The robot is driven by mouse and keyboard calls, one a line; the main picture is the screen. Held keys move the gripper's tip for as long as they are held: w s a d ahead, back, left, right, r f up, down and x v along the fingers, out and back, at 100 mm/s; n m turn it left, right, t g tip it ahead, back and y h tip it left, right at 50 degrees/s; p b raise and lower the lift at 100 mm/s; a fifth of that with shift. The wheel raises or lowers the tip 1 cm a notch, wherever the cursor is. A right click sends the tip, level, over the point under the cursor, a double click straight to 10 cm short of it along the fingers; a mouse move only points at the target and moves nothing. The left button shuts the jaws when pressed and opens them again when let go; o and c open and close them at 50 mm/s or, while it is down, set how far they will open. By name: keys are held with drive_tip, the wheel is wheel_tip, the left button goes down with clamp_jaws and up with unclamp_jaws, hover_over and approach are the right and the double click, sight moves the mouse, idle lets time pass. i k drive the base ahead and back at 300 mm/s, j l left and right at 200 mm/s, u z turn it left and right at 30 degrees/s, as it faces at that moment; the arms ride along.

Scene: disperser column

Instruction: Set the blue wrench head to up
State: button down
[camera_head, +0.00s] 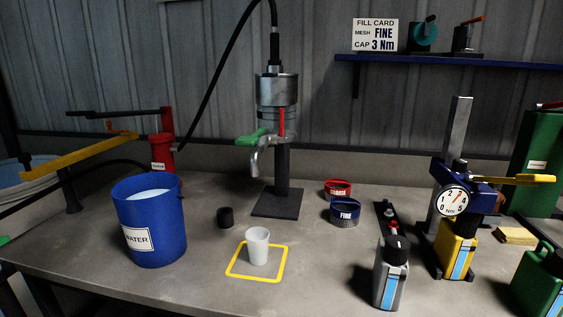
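The blue wrench head (449,172) is mounted on an upright grey metal column (457,130) at the right of the bench. A white dial (453,201), numbered and with a red needle, is on its front. A yellow lever (515,180) sticks out to its right, roughly level. The head sits low on the column, just above a yellow bottle (456,250); whether they touch I cannot tell. The column rises well above the head. My gripper is not in view.
A grey bottle (390,275) stands in front, left of the head; a green can (540,283) stands at right. A blue shelf (480,64) hangs behind. A blue water bucket (150,225), white cup (257,246) and dispenser column (282,170) are farther left.

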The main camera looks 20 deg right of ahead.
sight(456, 196)
drive_tip(key=k+l, duration=0.1)
drive_tip(key=l, duration=0.3)
drive_tip(key=k+l, duration=0.1)
drive_tip(key=l, duration=0.35)
drive_tip(key=k+l, duration=0.15)
drive_tip(key=l, duration=0.25)
drive_tip(key=k+l, duration=0.1)
drive_tip(key=l, duration=0.35)
drive_tip(key=k+l, duration=0.1)
drive_tip(key=l, duration=0.3)
